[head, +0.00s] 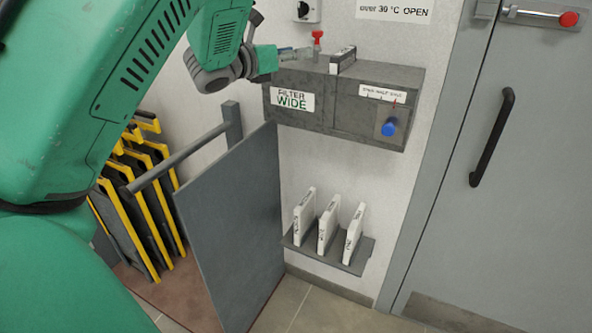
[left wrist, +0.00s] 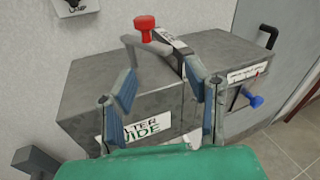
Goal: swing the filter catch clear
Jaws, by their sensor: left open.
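The filter catch (left wrist: 152,46) is a grey bar with a red knob (left wrist: 145,24) standing at its end, on top of the grey filter housing (left wrist: 120,98). The red knob also shows in the head view (head: 317,37). A narrow filter cartridge (head: 343,60) with a pale label stands in the housing top beside the catch. My left gripper (head: 293,53) is open over the housing's left part. In the left wrist view its two blue-grey fingers (left wrist: 163,72) are spread, with the catch beyond and between their tips. Contact cannot be told. My right gripper is in neither view.
A blue knob (head: 389,127) sits on the housing's front right, under a marked scale. Below, several white cartridges (head: 327,232) stand on a wall shelf (head: 330,255). A grey panel (head: 235,225) and yellow-edged plates (head: 145,195) stand at left. A grey door (head: 510,160) is at right.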

